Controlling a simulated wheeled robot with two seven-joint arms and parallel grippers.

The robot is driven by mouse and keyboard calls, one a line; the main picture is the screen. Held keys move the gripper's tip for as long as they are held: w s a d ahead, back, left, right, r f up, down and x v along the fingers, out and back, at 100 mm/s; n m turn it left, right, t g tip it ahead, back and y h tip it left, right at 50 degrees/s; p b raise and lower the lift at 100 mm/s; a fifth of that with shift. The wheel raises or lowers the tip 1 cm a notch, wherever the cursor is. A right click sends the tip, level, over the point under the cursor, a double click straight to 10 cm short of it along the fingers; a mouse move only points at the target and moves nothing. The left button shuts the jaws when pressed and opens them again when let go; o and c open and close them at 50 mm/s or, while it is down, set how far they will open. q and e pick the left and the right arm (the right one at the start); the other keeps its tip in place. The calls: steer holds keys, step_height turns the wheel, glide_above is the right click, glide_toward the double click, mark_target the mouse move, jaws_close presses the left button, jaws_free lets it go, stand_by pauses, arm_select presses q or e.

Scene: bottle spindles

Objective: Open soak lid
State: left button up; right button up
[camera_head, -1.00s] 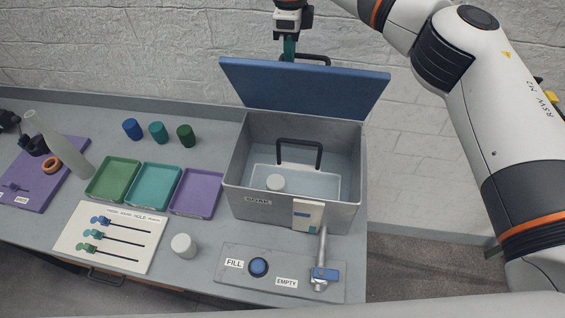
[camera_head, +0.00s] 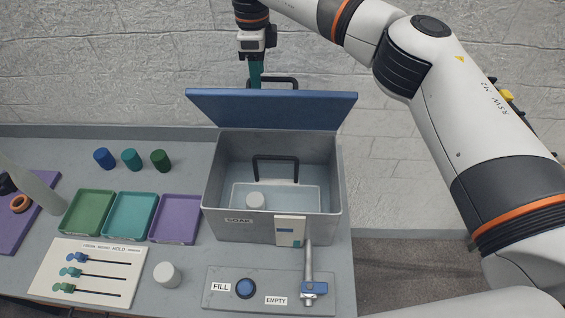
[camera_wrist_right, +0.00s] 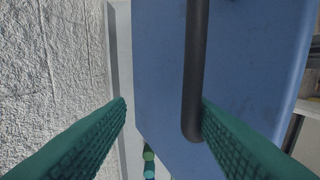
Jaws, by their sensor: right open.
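The soak box (camera_head: 221,190) is a grey open-topped bin labelled SOAK. Its blue lid (camera_head: 270,108) stands raised and tilted at the back edge, leaving the inside visible. A dark lid handle (camera_head: 281,81) shows behind the lid's top edge. My right gripper (camera_head: 256,76) hangs there beside the handle, partly hidden by the lid. In the right wrist view the green fingers (camera_wrist_right: 163,108) are apart, and the dark handle (camera_wrist_right: 197,65) runs close to the right finger over the blue lid (camera_wrist_right: 245,60). I cannot tell whether they touch.
Green (camera_head: 88,212), teal (camera_head: 130,215) and purple (camera_head: 176,218) trays stand left. A FILL button (camera_head: 246,288) and a lever (camera_head: 309,270) sit in front. The wall is close behind.

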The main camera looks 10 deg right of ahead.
steer(key=shift+s+a+r, duration=0.1)
steer(key=shift+a+r, duration=0.2)
steer(key=shift+a, duration=0.4)
step_height(320, 180, up, 7)
steer(key=a, duration=0.1)
steer(key=shift+p, duration=0.3)
steer(key=shift+f, duration=0.15)
